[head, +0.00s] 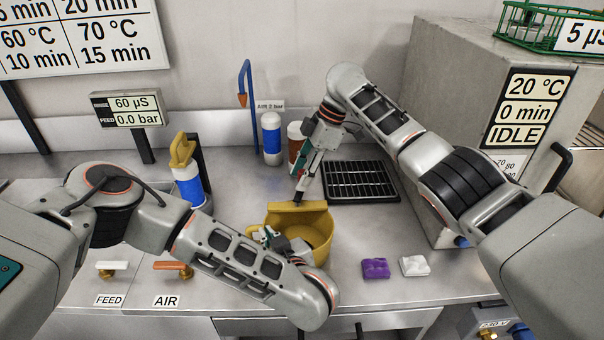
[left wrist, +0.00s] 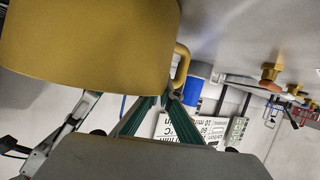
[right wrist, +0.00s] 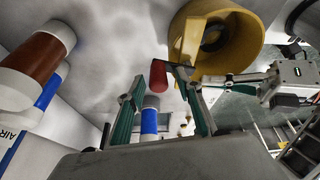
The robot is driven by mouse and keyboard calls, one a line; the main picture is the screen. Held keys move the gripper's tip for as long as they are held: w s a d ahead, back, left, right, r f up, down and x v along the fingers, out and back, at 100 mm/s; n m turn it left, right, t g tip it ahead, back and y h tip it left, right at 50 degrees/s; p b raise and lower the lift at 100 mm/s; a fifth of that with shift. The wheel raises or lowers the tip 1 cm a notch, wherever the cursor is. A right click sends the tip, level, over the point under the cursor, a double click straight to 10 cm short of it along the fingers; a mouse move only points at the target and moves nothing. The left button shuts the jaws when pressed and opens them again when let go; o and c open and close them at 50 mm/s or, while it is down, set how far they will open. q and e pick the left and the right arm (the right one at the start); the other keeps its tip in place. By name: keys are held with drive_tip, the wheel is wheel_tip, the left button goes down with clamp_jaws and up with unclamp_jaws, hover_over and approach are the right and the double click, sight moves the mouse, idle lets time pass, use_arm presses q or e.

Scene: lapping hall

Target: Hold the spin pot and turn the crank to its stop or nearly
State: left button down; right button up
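The yellow spin pot (head: 318,240) stands on the steel bench, with a yellow crank bar (head: 297,207) across its top. Its side handle (left wrist: 183,66) shows in the left wrist view. My left gripper (head: 263,236) is at the pot's left side, its fingers closed together on that handle. The right wrist view shows the pot (right wrist: 250,50), the crank bar (right wrist: 190,42) and a red crank knob (right wrist: 158,76). My right gripper (right wrist: 163,98) is open, its fingers apart on either side of the knob's line; I cannot tell whether they touch it. The head view hides the knob.
A black rack (head: 362,181) lies behind the pot. Purple (head: 375,268) and white (head: 415,266) pads lie to its right. Blue-and-white bottle (head: 271,139) and brown bottle (head: 296,145) stand behind. FEED (head: 112,267) and AIR (head: 172,268) valves sit at the front left. A grey cabinet (head: 455,70) bounds the right.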

drive_tip(key=v, duration=1.2)
use_arm(q)
drive_tip(key=c, duration=2.2)
unclamp_jaws()
drive_tip(key=shift+s, duration=0.1)
